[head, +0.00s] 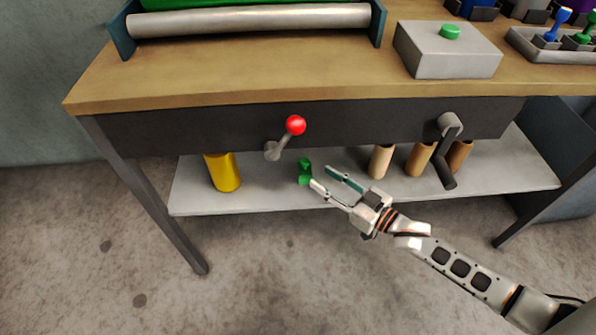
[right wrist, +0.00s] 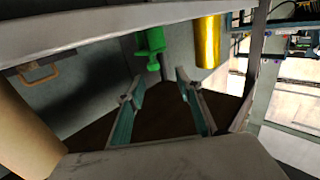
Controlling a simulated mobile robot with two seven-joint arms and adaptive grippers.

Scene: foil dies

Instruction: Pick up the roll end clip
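The green roll end clip (head: 305,171) is on the grey lower shelf (head: 270,198), under the workbench. My right gripper (head: 321,178) is open and empty, with its fingertips just right of the clip in the head view. In the right wrist view, the green clip (right wrist: 150,45) shows beyond the spread fingers (right wrist: 160,78), slightly left of the middle of the gap. The clip does not appear to be between the fingers. My left gripper is in neither view.
A yellow cylinder (head: 224,173) stands on the shelf left of the clip. Several cardboard tubes, one of them here (head: 380,161), stand to the right. A red-knobbed lever (head: 295,125) and a grey crank (head: 446,155) jut from the bench front above. The shelf edge is close beneath my gripper.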

